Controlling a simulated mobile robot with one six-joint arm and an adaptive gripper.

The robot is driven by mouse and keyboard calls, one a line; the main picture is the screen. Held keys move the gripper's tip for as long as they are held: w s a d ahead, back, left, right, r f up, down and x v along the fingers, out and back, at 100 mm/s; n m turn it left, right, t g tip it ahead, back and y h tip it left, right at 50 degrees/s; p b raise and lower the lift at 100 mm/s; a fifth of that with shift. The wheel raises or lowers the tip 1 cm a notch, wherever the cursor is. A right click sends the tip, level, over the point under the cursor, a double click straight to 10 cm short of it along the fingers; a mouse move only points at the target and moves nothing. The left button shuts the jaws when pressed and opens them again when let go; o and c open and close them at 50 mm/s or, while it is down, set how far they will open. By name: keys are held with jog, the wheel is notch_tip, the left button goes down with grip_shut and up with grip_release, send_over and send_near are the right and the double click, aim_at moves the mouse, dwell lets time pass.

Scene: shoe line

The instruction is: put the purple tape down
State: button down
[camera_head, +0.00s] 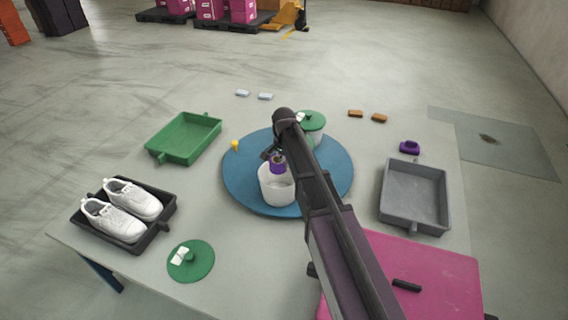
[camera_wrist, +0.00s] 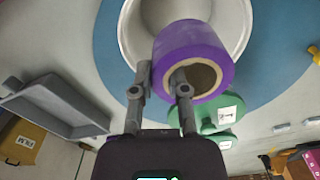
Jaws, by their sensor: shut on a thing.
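The purple tape (camera_wrist: 205,45) is a thick roll with a cardboard core. My gripper (camera_wrist: 163,82) is shut on its wall, with one finger in the core and one outside. In the head view the tape (camera_head: 278,167) appears at the mouth of an open white pot (camera_head: 277,188), partly hidden by my arm. In the wrist view the tape overlaps the rim of the white pot (camera_wrist: 128,30); I cannot tell whether it touches. The pot stands on a round blue turntable (camera_head: 240,180).
A green-lidded pot (camera_head: 312,122) stands on the turntable's far side. A loose green lid (camera_head: 203,262) lies front left. Around are a green tray (camera_head: 160,141), black tray with white shoes (camera_head: 161,222), grey tray (camera_head: 415,187), pink board (camera_head: 440,270) and a small purple object (camera_head: 409,147).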

dwell(0.4)
notch_tip(320, 180, up, 8)
jog(key=p, duration=0.8)
jog(key=shift+r, duration=0.1)
jog(key=shift+s, duration=0.15)
